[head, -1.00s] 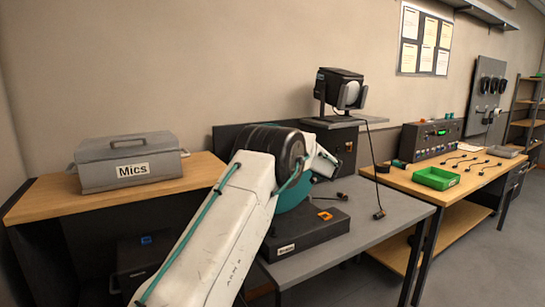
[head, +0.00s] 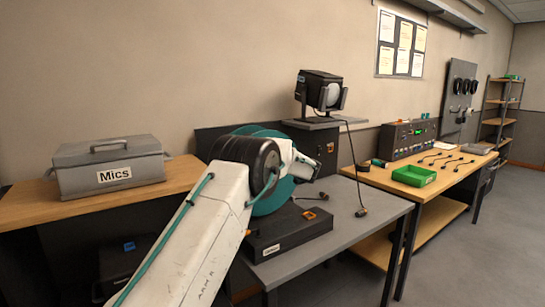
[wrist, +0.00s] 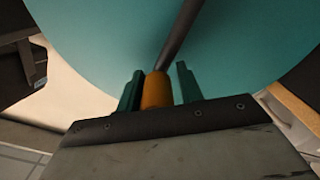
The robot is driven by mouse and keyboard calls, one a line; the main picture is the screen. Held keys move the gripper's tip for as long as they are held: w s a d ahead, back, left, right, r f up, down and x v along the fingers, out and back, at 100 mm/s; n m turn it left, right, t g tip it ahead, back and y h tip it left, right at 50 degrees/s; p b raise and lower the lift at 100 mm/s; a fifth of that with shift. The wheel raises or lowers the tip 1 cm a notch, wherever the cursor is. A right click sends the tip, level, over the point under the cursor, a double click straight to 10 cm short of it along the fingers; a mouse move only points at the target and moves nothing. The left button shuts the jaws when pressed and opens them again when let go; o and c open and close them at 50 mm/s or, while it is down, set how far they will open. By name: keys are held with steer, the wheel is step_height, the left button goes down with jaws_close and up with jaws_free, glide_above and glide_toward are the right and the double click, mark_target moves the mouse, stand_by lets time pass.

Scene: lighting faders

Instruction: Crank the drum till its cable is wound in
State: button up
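The teal drum (head: 283,195) stands on a dark base (head: 290,232) on the grey table, partly hidden behind my arm. In the wrist view its teal face (wrist: 90,40) fills the upper part. A dark rod runs down over that face to an orange crank handle (wrist: 157,92). My gripper (wrist: 158,80) has its two teal fingers on either side of the handle. The left finger is against or very near it, and a gap shows on the right. A short dark cable end (head: 318,197) lies by the drum; its link to the drum is unclear.
A lamp (head: 322,92) stands on a raised shelf behind, its cable hanging to a plug (head: 361,212) on the grey table (head: 345,225). A grey Mics case (head: 110,168) is at left. A green tray (head: 414,176) and a control box (head: 408,138) are at right.

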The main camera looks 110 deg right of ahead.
steer(key=shift+o, duration=0.8)
steer(key=shift+s+f, duration=0.15)
steer(key=shift+r, duration=0.2)
steer(key=shift+a+r, duration=0.1)
steer(key=shift+a, duration=0.2)
steer(key=s+a, duration=0.1)
steer(key=a, duration=0.6)
steer(key=shift+s, duration=0.15)
